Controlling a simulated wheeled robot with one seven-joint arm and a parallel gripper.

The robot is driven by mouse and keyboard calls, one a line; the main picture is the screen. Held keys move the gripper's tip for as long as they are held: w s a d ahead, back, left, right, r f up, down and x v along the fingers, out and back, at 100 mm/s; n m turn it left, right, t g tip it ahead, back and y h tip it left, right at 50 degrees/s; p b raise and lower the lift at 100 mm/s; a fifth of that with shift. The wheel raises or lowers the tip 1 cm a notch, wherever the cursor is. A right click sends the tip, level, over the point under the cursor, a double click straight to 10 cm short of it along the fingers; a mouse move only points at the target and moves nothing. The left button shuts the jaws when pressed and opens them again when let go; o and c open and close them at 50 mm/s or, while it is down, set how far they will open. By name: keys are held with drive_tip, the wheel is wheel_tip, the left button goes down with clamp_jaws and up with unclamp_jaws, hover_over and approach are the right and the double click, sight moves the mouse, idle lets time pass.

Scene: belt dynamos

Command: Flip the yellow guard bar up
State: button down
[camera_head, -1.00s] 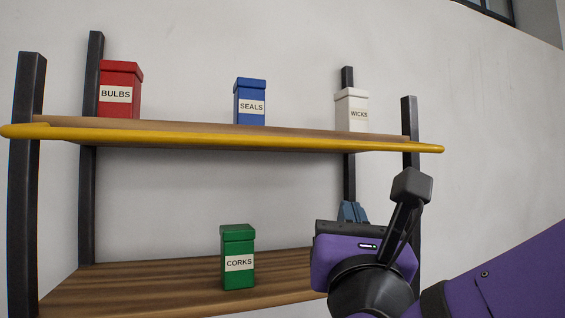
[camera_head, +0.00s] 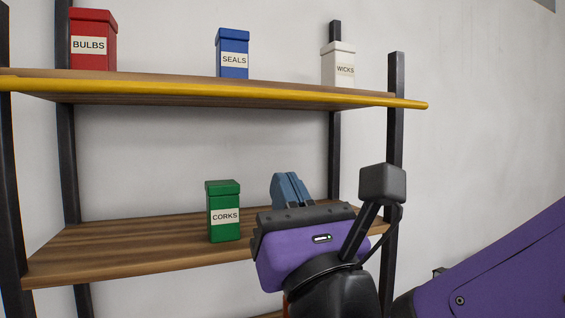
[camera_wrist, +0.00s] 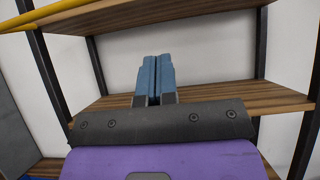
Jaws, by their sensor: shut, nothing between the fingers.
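The yellow guard bar (camera_head: 220,91) runs along the front edge of the upper shelf in the head view. It lies level with the shelf board, down along its edge. It also shows at the upper left of the wrist view (camera_wrist: 45,13). My gripper (camera_head: 291,188) is below the bar, in front of the lower shelf, right of the green CORKS box. Its blue fingers are shut together with nothing between them, and they point toward the shelf in the wrist view (camera_wrist: 155,75). The gripper and bar are apart.
The upper shelf holds a red BULBS box (camera_head: 92,40), a blue SEALS box (camera_head: 232,53) and a white WICKS box (camera_head: 338,65). A green CORKS box (camera_head: 223,211) stands on the lower shelf (camera_head: 120,243). Dark posts, including the right front one (camera_head: 395,140), frame the shelves.

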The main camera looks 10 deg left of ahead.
sight(253, 91)
drive_tip(key=s+d+r+x, duration=0.1)
drive_tip(key=r+x, duration=0.1)
drive_tip(key=x, duration=0.9)
drive_tip(key=shift+r, duration=0.3)
drive_tip(key=shift+r+h, duration=0.1)
drive_tip(key=shift+h, duration=0.2)
drive_tip(key=shift+s+r+g, duration=0.15)
drive_tip(key=shift+r+g, duration=0.15)
drive_tip(key=shift+g, duration=0.2)
